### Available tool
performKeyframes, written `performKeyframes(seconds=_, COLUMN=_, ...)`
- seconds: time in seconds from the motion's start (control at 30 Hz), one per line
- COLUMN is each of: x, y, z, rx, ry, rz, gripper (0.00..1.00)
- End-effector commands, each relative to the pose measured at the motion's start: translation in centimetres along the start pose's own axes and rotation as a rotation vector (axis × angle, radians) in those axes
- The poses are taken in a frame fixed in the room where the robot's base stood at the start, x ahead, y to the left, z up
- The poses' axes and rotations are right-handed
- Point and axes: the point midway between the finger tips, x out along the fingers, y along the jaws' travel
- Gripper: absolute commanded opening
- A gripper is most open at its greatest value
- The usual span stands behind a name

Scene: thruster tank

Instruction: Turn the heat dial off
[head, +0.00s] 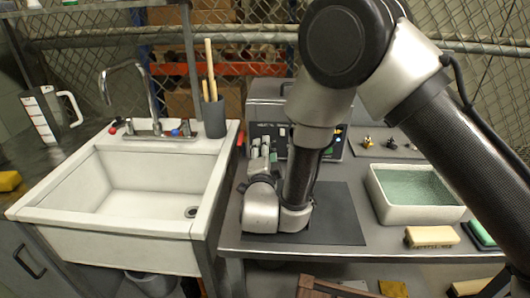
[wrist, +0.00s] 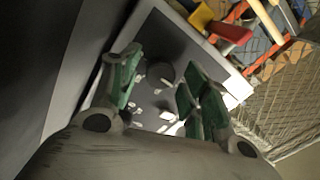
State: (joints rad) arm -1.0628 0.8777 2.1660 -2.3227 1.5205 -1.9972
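The steel heater box (head: 268,92) stands on the bench at the back, with a dark control panel (head: 262,130) on its front. My gripper (head: 264,148) is in front of this panel and covers part of it, so I cannot make out the dial in the head view. In the wrist view a dark round dial (wrist: 160,73) with white marks around it sits on the panel. My gripper also shows there (wrist: 160,78), its two green-padded fingers apart on either side of the dial. It is open and empty; I cannot tell whether either finger touches the dial.
A white sink (head: 140,185) is at left, with a grey cup of tools (head: 214,118) at its back corner. A water-filled tray (head: 415,195), a cream block (head: 432,237) and a green pad (head: 482,233) are at right. A dark mat (head: 335,215) lies under my arm.

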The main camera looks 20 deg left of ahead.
Motion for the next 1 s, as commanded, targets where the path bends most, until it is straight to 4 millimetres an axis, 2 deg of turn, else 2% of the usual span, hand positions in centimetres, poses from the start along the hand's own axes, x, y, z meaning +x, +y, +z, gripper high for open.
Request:
performKeyframes(seconds=0.37, x=-0.6, y=-0.1, z=0.0, rx=0.000, ry=0.000, rz=0.000, gripper=0.51)
performKeyframes(seconds=0.47, x=-2.0, y=-0.1, z=0.1, rx=0.000, ry=-0.002, rz=-0.001, gripper=0.51)
performKeyframes(seconds=0.8, x=-9.4, y=-0.1, z=0.1, rx=-0.001, ry=-0.003, rz=-0.001, gripper=0.51)
performKeyframes(seconds=1.0, x=-11.7, y=-0.1, z=0.1, rx=0.001, ry=-0.001, rz=-0.001, gripper=0.51)
